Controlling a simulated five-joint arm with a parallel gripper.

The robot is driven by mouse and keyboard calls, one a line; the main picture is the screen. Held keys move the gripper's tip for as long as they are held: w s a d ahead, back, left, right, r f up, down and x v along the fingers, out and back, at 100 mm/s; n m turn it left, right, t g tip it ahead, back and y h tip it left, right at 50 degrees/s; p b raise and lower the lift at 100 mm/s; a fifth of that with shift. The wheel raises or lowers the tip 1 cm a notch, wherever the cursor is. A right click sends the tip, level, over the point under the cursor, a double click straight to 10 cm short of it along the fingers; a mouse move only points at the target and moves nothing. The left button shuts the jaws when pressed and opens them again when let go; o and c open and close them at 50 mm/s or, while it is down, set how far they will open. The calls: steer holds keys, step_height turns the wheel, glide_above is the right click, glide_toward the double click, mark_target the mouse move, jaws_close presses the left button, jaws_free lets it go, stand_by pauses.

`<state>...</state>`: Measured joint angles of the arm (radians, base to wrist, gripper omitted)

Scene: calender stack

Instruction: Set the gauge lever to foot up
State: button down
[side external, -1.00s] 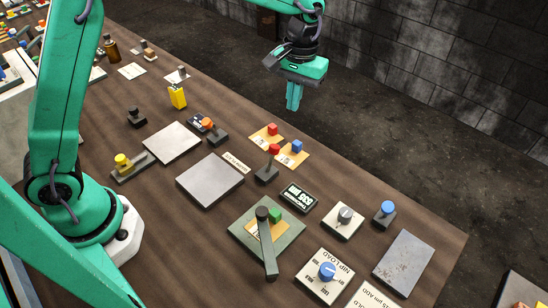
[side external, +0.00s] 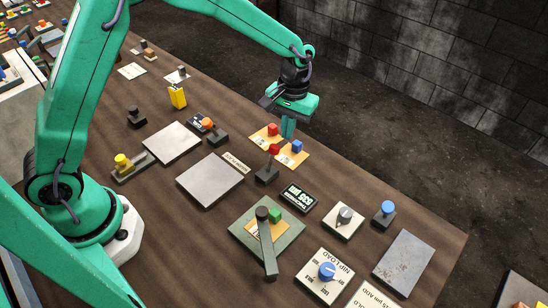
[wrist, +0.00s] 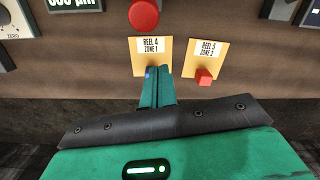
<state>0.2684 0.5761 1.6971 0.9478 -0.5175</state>
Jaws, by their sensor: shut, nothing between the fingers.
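A small lever with a red knob (side external: 274,149) rises from a dark base near the middle of the bench. Its round red top shows at the top edge of the wrist view (wrist: 143,14). A larger dark lever arm (side external: 267,250) lies across a green plate with a green block by its pivot. No label marks either as the gauge lever, and I cannot read a foot setting. My gripper (side external: 288,134) is shut and empty, above the far bench edge behind the red knob. Its closed fingers (wrist: 157,72) point towards the card marked REEL 4 ZONE 1.
Yellow cards hold a red block (side external: 272,130) and a blue block (side external: 296,146) close to my fingers. A thickness display (side external: 299,198) reads 635 µm. Dials, a blue knob (side external: 388,208) and bare grey plates stand around. The floor beyond the bench is open.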

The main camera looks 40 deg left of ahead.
mark_target(271, 158)
steer(key=shift+s+f, duration=0.1)
steer(key=shift+f, duration=0.3)
steer(key=shift+s+d+r, duration=0.15)
steer(key=shift+s+r, duration=0.1)
steer(key=shift+s, duration=0.3)
steer(key=shift+s+d+r, duration=0.2)
steer(key=shift+s+r, duration=0.1)
steer(key=shift+s, duration=0.3)
steer(key=shift+s+d+r, duration=0.15)
steer(key=shift+s+r, duration=0.1)
steer(key=shift+s, duration=0.3)
